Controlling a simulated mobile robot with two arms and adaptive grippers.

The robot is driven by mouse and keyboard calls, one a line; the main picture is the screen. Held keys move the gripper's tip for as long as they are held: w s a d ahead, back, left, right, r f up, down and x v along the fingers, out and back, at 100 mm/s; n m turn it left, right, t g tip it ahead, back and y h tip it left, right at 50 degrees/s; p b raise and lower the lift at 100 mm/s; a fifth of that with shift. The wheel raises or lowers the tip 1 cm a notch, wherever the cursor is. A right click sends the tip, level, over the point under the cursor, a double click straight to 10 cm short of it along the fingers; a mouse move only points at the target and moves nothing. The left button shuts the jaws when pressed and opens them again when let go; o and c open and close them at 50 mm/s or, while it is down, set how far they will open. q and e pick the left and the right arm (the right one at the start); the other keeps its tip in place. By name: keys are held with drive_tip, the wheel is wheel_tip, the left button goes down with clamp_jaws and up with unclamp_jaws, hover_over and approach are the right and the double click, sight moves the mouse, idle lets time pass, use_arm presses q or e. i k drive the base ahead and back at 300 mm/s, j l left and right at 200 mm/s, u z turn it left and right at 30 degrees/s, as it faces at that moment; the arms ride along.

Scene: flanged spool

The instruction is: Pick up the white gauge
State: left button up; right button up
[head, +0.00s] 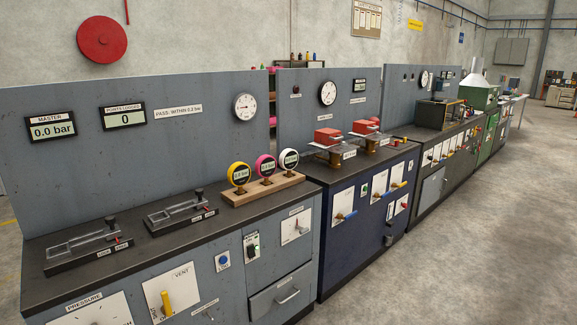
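The white gauge (289,159) stands upright at the right end of a wooden block (264,189) on the dark bench top. A pink gauge (265,166) stands to its left and a yellow gauge (239,174) left of that, on the same block. The white gauge has a round white rim and a small display. Its lower stem sits at the block. Neither of my grippers shows in the head view.
Two black fixtures with handles, one near (88,246) and one farther (180,212), stand left of the block. A grey panel (180,140) with displays rises behind. A blue cabinet (365,200) with red-topped devices adjoins on the right. Open floor (470,240) lies at right.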

sight(288, 160)
drive_tip(key=i+l+u, duration=0.3)
drive_tip(key=i+l, duration=0.15)
drive_tip(key=i, duration=0.25)
drive_tip(key=i+l+u, duration=0.35)
drive_tip(key=i+l, duration=0.25)
drive_tip(key=i, duration=0.05)
